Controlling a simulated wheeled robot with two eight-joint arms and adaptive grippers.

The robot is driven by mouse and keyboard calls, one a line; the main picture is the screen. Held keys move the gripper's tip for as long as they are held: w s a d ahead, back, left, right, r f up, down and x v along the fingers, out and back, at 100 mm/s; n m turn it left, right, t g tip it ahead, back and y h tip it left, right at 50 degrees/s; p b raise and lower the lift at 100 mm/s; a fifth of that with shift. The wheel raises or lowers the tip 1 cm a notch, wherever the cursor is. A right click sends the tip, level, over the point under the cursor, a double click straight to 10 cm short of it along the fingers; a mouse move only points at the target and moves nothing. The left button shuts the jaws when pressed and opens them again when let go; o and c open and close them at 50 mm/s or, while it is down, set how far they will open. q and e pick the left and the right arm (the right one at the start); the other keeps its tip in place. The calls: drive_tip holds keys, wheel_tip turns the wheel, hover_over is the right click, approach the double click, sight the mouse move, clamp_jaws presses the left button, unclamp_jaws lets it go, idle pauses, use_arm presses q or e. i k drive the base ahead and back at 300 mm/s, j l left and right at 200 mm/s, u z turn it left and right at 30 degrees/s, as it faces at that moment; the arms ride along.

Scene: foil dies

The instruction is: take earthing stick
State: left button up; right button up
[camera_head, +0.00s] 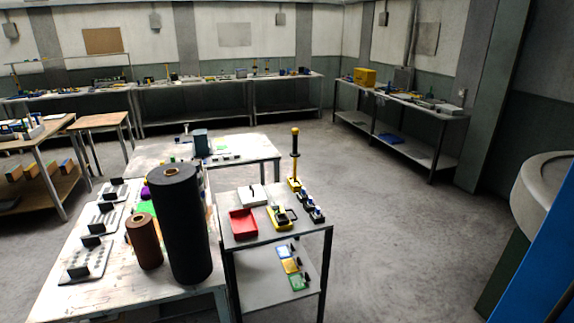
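What looks like the earthing stick (294,154) stands upright at the back right corner of a small two-shelf table (248,236). It is a yellow rod with a black middle section and a knob on top, set in a yellow base. Neither of my grippers shows in the head view, so nothing is seen touching the stick.
On the small table are a red tray (243,223), a yellow holder (279,218) and a white box (252,195). A tall black roll (180,225) and a brown roll (144,241) stand on the white table to the left. The floor (400,240) on the right is clear.

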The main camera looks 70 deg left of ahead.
sight(295, 153)
drive_tip(key=j+u, duration=0.1)
drive_tip(key=u, duration=0.35)
drive_tip(key=i+u, duration=0.15)
drive_tip(key=u, duration=0.25)
drive_tip(key=i+u, duration=0.1)
drive_tip(key=u, duration=0.35)
drive_tip(key=i+u, duration=0.1)
drive_tip(key=u, duration=0.3)
drive_tip(key=l+u, duration=0.2)
drive_tip(key=u, duration=0.45)
drive_tip(key=i, duration=0.05)
